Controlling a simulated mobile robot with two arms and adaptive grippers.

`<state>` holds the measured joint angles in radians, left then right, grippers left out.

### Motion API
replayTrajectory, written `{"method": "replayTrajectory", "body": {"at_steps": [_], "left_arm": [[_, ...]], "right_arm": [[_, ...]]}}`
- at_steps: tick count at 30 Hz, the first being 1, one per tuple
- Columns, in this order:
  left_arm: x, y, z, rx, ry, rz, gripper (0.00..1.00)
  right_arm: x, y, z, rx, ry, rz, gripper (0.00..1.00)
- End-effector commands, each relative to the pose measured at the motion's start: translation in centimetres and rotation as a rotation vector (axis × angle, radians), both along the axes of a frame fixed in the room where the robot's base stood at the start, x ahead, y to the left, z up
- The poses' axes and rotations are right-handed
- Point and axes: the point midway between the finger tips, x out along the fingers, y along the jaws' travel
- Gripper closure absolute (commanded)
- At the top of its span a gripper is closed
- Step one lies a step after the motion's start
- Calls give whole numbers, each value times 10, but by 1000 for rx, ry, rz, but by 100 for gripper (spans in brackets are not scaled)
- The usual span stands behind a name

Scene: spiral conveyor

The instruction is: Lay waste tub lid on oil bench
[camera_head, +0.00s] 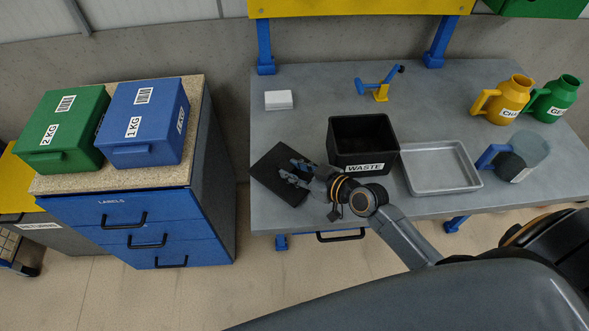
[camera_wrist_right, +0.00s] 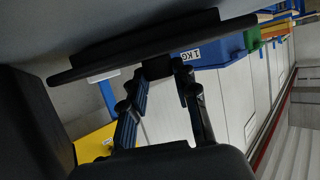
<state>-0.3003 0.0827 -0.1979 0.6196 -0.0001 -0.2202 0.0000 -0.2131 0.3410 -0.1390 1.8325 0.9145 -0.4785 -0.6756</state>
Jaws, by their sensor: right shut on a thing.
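The waste tub lid (camera_head: 268,166) is a flat black square at the front left corner of the oil bench (camera_head: 330,90), left of the black waste tub (camera_head: 362,133). The tub stands open at its top. My right gripper (camera_head: 291,172) is shut on the lid. In the right wrist view the fingers (camera_wrist_right: 158,82) close around the knob of the lid (camera_wrist_right: 110,58), which shows as a dark plate close to the grey bench top. I cannot tell whether the lid touches the bench. My left gripper is not in view.
A grey metal tray (camera_head: 440,188) lies right of the tub, with a clear jug (camera_head: 530,147) beyond it. A white block (camera_head: 279,100) sits behind the lid. A drawer cabinet with a green box (camera_head: 65,115) and blue box (camera_head: 145,125) stands left, across a gap.

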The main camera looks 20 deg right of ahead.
Motion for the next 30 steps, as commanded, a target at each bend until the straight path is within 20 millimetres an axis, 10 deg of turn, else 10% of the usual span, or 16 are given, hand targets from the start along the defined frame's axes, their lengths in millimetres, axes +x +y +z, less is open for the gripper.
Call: {"method": "replayTrajectory", "body": {"at_steps": [7,8,11,22,30], "left_arm": [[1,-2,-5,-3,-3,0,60],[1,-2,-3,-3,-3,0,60],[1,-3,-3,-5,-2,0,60],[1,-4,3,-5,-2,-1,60],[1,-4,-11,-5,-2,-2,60]], "right_arm": [[0,0,-4,0,-1,0,100],[0,0,-2,-1,0,0,65],[0,0,-2,0,0,0,48],[0,0,4,1,0,0,48],[-41,-23,16,-4,2,2,48]]}}
